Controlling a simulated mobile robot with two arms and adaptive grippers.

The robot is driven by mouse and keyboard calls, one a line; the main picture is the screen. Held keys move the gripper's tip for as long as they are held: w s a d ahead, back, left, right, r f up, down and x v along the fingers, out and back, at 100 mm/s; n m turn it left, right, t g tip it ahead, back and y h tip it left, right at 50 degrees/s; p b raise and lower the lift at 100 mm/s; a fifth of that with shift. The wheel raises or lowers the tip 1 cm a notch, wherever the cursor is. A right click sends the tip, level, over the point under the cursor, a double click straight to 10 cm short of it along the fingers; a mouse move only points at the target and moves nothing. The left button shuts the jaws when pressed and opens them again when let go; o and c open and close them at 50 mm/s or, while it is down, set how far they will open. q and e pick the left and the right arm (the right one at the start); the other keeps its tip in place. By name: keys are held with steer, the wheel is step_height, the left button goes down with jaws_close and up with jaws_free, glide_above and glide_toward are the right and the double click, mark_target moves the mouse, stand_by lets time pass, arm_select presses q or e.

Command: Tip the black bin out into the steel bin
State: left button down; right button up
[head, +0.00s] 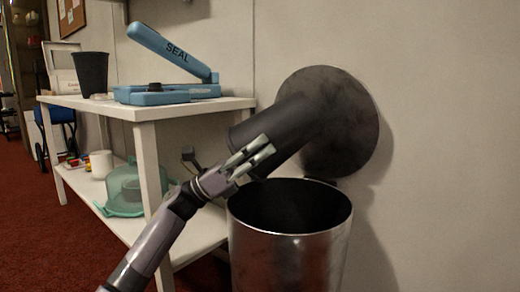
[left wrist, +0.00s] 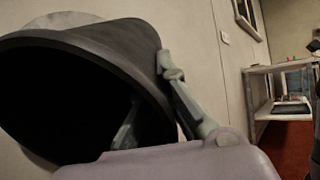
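The black bin (head: 285,122) is tipped far over, close to lying on its side, in the air above the back of the steel bin (head: 290,262). Its rim end points to the lower left. My left gripper (head: 262,153) is shut on its wall near the rim. In the left wrist view the black bin's (left wrist: 75,45) wide mouth faces the camera, with one finger inside and one outside the wall. Its inside is too dark to show contents. The steel bin stands upright and open, its round lid (head: 355,125) raised behind. My right gripper is not in view.
A white shelf unit (head: 150,108) stands just left of the steel bin. It bears a blue sealer (head: 168,93) and a dark tapered container (head: 91,72); a green domed thing (head: 125,188) and a white mug (head: 101,163) sit lower. The wall is close behind.

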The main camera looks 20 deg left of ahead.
mark_target(260, 120)
arm_select(q)
steer(key=shift+r, duration=0.1)
step_height(260, 120, up, 6)
steer(key=p, duration=0.4)
